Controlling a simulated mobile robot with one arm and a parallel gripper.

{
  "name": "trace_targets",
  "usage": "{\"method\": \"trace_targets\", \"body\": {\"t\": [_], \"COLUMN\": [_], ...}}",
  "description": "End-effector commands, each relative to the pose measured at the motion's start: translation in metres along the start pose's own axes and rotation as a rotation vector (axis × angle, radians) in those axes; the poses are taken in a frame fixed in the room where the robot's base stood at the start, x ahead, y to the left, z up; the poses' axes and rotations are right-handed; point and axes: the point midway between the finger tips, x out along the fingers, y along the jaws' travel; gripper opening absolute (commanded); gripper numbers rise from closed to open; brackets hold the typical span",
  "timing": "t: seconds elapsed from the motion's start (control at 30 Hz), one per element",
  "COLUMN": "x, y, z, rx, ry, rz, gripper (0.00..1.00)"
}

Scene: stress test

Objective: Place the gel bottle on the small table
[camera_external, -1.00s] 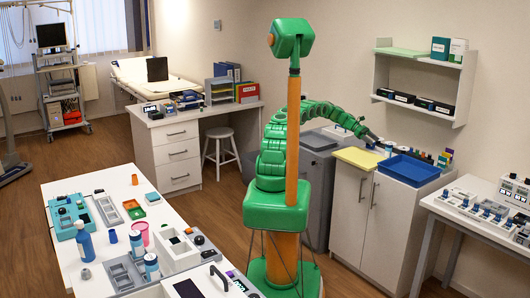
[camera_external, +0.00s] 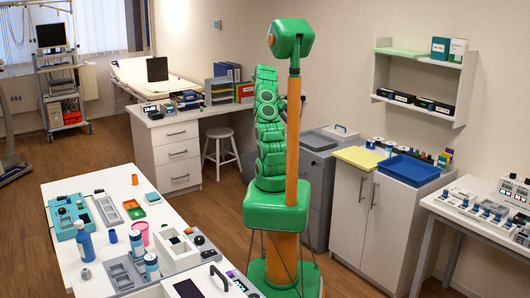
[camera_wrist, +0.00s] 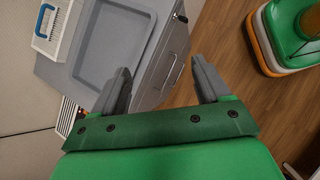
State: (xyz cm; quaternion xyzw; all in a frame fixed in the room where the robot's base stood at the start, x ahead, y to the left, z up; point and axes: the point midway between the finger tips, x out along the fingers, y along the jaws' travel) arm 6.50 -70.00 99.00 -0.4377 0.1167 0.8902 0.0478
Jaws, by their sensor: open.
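My gripper (camera_wrist: 160,82) is open in the wrist view, with nothing between its two grey fingers; in the external view its fingers cannot be made out. A blue bottle with a white label (camera_external: 85,244) stands upright on the white table (camera_external: 88,183) at the front left, perhaps the gel bottle. Smaller blue-and-white bottles (camera_external: 152,266) stand nearer the front of it. Which one is the gel bottle is not clear. Which surface is the small table is also unclear; a narrow white table (camera_external: 437,209) at the right carries several small devices.
A grey cabinet (camera_external: 318,180) with a recessed top (camera_wrist: 113,45) and a white basket (camera_wrist: 59,31) is below my gripper. A white cupboard (camera_external: 350,215) beside it holds a blue tray (camera_external: 405,169) and yellow board (camera_external: 359,157). A stool (camera_external: 221,131) stands behind; floor is open at left.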

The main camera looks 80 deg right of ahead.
Motion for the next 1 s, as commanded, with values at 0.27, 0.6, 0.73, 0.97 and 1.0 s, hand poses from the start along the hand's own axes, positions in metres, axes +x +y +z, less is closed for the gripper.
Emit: {"method": "trace_targets", "body": {"t": [0.27, 0.6, 0.73, 0.97, 1.0], "x": [-0.106, -0.204, -0.233, -0.267, -0.271], "y": [-0.085, -0.213, -0.264, -0.356, -0.373], "z": [-0.059, -0.092, -0.094, -0.083, -0.079], "rx": [-0.054, -0.116, -0.138, -0.174, -0.18], "ry": [0.128, 0.256, 0.299, 0.36, 0.369], "rz": [0.048, 0.075, 0.078, 0.074, 0.072], "gripper": [0.76, 0.76, 0.76, 0.76, 0.76]}}
